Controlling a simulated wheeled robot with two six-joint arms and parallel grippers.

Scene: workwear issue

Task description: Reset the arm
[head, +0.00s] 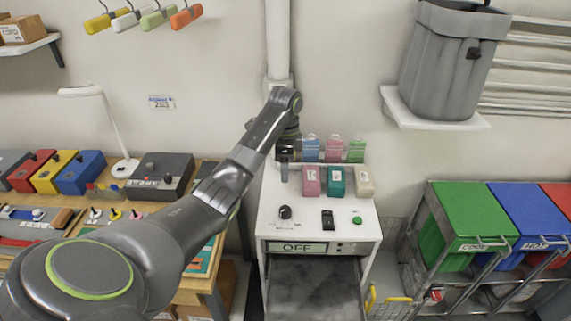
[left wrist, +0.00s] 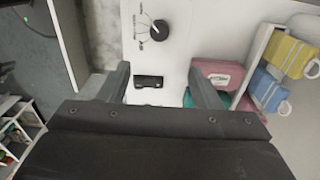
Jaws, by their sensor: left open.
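My left arm comes in from the left and reaches over a white machine (head: 320,218). My left gripper (head: 284,170) hangs over the left back part of the machine's top, pointing down. In the left wrist view its two fingers (left wrist: 160,82) are apart with nothing gripped between them. Beyond the fingertips are a black knob (left wrist: 159,29) and a black switch (left wrist: 149,82) on the white panel. A pink container (left wrist: 219,73) is close to the right finger. My right gripper is not in view.
Pink, teal and cream containers (head: 336,183) stand right of my gripper, with several more behind. The machine's display (head: 297,247) reads OFF. A workbench with colored boxes (head: 80,175) lies left. Green and blue bins (head: 475,215) stand right. A grey bin (head: 447,65) sits on a wall shelf.

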